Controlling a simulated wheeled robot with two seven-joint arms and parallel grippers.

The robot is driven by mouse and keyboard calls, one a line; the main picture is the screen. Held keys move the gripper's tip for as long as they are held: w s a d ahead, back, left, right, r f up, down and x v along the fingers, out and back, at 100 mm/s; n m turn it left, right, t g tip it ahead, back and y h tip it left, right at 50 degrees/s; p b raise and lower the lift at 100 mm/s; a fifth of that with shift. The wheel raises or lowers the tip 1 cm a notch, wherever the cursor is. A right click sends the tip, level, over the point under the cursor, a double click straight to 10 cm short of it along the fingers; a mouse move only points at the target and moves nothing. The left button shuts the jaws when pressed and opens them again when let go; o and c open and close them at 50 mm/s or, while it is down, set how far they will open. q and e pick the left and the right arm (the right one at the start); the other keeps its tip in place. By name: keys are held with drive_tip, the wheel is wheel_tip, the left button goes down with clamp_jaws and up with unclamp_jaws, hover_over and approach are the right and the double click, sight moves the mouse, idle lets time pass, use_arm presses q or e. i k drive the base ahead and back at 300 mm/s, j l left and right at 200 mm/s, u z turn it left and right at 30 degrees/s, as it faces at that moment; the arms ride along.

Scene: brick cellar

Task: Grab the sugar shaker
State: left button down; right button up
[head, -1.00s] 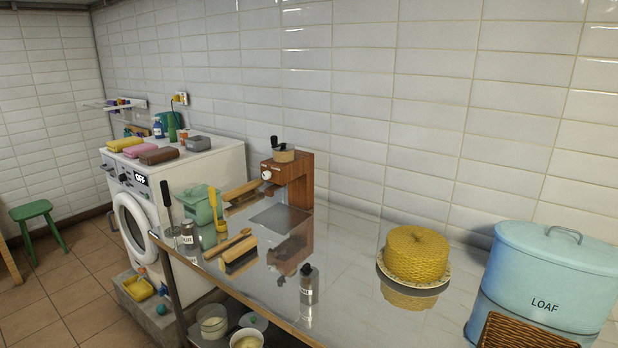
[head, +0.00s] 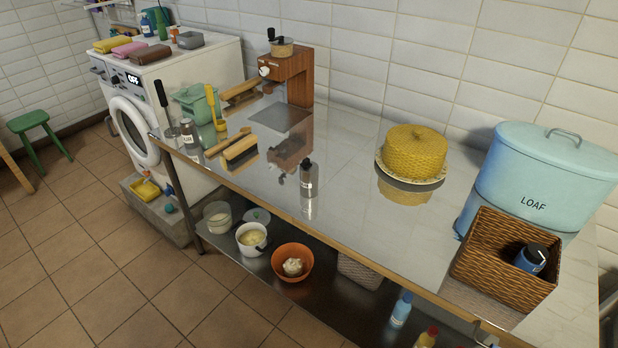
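No gripper shows in the head view. A small glass shaker (head: 309,180) with a dark top and a pale label stands upright near the front edge of the metal table, at its middle; its label is too small to read. A second small labelled shaker (head: 188,133) stands at the table's left end; its label seems to end in "UR". I cannot tell for sure which one is the sugar shaker. Nothing holds either one.
A brush (head: 240,150) lies between the shakers. A wooden grinder (head: 288,75), a yellow woven cover (head: 416,150), a blue LOAF bin (head: 530,175) and a wicker basket (head: 492,265) holding a blue item stand on the table. Bowls (head: 291,263) sit on the shelf below.

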sight(308, 178)
drive_tip(key=z, duration=0.25)
drive_tip(key=i+j+z, duration=0.25)
drive_tip(key=j+z, duration=0.55)
drive_tip(key=j, duration=0.2)
